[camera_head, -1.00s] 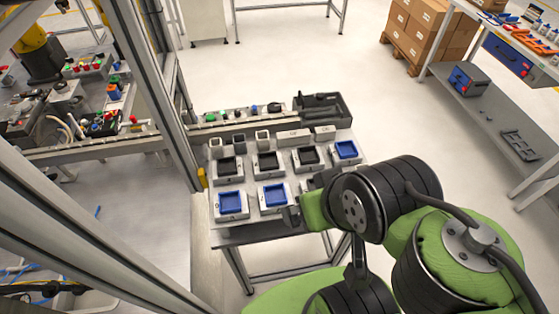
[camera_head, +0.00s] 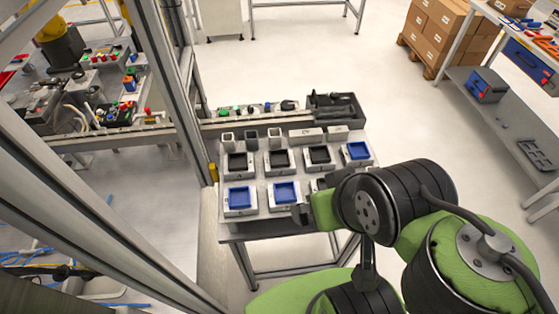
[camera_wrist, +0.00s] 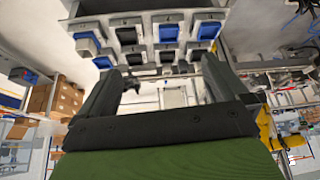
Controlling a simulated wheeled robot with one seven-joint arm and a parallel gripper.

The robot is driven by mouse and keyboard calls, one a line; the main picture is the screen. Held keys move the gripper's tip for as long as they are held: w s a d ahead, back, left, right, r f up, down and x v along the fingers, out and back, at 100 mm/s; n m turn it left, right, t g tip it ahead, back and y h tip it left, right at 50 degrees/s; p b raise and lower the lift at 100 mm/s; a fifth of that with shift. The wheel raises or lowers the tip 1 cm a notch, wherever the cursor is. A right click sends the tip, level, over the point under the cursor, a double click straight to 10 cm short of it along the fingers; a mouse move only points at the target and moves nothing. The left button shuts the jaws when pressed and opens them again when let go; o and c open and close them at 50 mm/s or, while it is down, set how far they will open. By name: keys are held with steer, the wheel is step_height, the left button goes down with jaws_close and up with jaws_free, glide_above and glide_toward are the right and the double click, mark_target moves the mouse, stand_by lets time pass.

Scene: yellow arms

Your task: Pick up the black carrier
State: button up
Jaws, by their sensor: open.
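Several black carriers sit in pale fixtures on the table. In the head view, the back row shows a left black carrier (camera_head: 237,162), a middle one (camera_head: 278,158) and a right one (camera_head: 319,155). A further dark carrier in the front row is mostly hidden by my arm. The wrist view also shows black carriers, one in the upper row (camera_wrist: 127,36) and one in the lower row (camera_wrist: 133,59). My gripper (camera_wrist: 158,78) is open and empty, its fingers apart below the fixtures in the wrist picture. In the head view it is mostly hidden behind my arm at the table's front.
Blue carriers stand close by: one at the back right (camera_head: 358,150) and two at the front left (camera_head: 240,198) (camera_head: 285,192). A dark bin (camera_head: 336,106) and small blocks line the table's back. A metal frame post (camera_head: 181,90) rises at the left. Floor beyond is open.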

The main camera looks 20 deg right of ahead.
steer(key=w+d+f+m+g+y+p, duration=0.1)
steer(key=w+f+m+g, duration=0.1)
steer(key=w+m, duration=0.7)
steer(key=w+d+f+m+g+y, duration=0.1)
steer(key=w+d+f+m+g, duration=0.3)
steer(key=w, duration=1)
steer(key=m+t+y+b, duration=0.1)
steer(key=m+y, duration=0.2)
steer(key=m, duration=0.4)
glide_above(278, 160)
steer(key=d, duration=0.3)
steer(key=f, duration=1.1)
steer(key=shift+s+a+f, duration=0.1)
steer(key=shift+s+f, duration=0.25)
steer(key=shift+h, duration=0.3)
steer(key=x, duration=0.5)
steer(key=shift+w+f, duration=0.1)
steer(key=shift+f, duration=0.05)
steer(key=shift+c, duration=0.8)
steer(key=c, duration=1.1)
